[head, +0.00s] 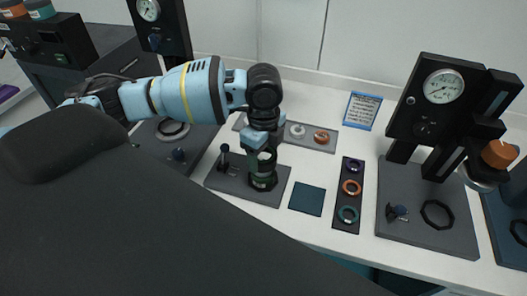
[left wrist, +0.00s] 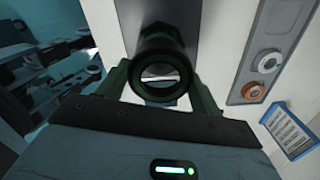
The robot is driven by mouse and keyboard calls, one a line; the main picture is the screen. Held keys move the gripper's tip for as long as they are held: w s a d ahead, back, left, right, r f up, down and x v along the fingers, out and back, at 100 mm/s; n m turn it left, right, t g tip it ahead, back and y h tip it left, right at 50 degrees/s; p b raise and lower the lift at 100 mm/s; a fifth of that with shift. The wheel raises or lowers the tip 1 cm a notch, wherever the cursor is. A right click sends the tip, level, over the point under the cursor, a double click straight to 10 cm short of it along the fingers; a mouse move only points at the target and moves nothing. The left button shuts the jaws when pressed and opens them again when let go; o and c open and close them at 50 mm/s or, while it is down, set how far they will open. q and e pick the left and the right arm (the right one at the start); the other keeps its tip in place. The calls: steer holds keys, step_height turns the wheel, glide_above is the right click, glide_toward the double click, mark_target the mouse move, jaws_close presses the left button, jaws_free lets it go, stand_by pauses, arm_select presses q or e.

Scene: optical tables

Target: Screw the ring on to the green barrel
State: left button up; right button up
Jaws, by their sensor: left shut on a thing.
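The green barrel (head: 262,181) stands upright on a grey plate (head: 227,184) in the middle of the table. My left gripper (head: 264,158) points down directly over it, its fingers at the barrel's top. The left wrist view looks down between the two fingers (left wrist: 161,88), one on each side of a dark round rim, which I take to be the ring (left wrist: 142,63). My left gripper is shut on it. Ring and barrel appear in line; the seam between them cannot be made out. A pale glint shows inside the opening. My right gripper is not in view.
A grey tray (head: 329,147) with small round parts lies behind. A gauge stand (head: 423,110) rises at right. A blue sign (head: 363,110) stands at the back.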

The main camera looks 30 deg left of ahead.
arm_select(q)
steer(key=shift+f, duration=1.45)
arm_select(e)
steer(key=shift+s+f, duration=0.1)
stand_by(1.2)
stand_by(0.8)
arm_select(q)
steer(key=shift+f, duration=0.5)
stand_by(1.5)
steer(key=m, duration=0.4)
steer(key=shift+m, duration=0.3)
steer(key=m, duration=0.4)
steer(key=shift+m+b, duration=0.3)
steer(key=m, duration=0.8)
steer(key=shift+r+b, duration=0.1)
steer(key=shift+b, duration=0.25)
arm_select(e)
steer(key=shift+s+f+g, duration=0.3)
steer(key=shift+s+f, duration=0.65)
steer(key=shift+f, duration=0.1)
